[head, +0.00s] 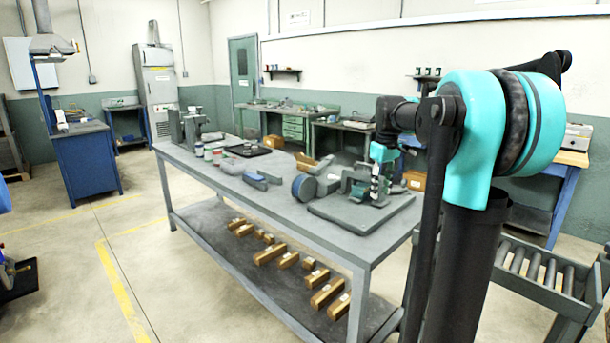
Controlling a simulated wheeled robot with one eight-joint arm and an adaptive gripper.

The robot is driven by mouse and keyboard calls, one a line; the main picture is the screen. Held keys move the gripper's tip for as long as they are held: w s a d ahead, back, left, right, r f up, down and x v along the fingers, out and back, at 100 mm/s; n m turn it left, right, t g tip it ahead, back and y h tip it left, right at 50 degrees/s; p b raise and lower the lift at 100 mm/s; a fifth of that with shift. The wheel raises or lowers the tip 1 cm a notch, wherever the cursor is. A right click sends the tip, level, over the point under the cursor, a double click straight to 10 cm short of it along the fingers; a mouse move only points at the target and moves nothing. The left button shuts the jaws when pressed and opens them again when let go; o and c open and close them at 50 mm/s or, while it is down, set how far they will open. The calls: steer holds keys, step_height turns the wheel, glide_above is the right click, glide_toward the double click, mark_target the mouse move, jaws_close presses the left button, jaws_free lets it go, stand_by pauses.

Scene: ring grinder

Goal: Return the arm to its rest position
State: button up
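My arm, with teal joints and black links, fills the right foreground of the head view. It reaches out over the grey workbench (215,172). My gripper (378,198) seems to point down above a dark flat plate (365,219) near the bench's right end. It is small and dark here, and its fingers blend with the greenish-grey device (356,180) behind or beside it. I cannot tell whether they are open, shut or touching anything. A round blue-faced grinder part (304,187) sits left of it.
A roller conveyor (545,277) is close at right. Floor left of the bench is clear.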

steer(key=s+a+f+m+t, duration=0.1)
steer(key=s+a+f+m, duration=0.1)
steer(key=s+f, duration=1.1)
steer(key=s+a+f+m+t, duration=0.1)
steer(key=s+f+m, duration=0.3)
steer(key=s+f, duration=0.9)
steer(key=shift+s+a+t, duration=0.4)
steer(key=shift+s+a, duration=0.5)
steer(key=shift+s, duration=0.3)
